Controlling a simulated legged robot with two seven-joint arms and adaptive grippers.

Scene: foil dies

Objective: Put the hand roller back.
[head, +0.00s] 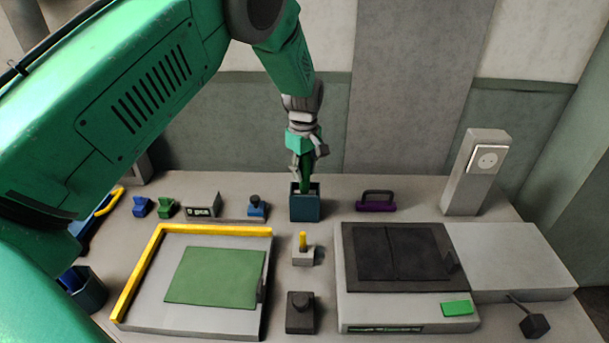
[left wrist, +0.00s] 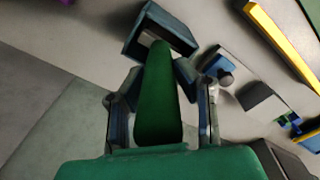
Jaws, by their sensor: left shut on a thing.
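My left gripper (head: 306,152) is shut on a long green handle (head: 305,178), which I take to be the hand roller. The handle points down, and its lower end is at the mouth of an open blue box (head: 305,208) at the back of the table. In the left wrist view, the green handle (left wrist: 158,105) lies between the fingers (left wrist: 160,76) and its far end overlaps the opening of the blue box (left wrist: 140,38). How deep it reaches is hidden. My right gripper is not in view.
A small blue block with a dark knob (head: 257,208) stands left of the box, a purple handled tool (head: 376,205) right of it. In front are a small block with a yellow peg (head: 303,256), a yellow-edged board (head: 145,310) and a grey machine (head: 400,306).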

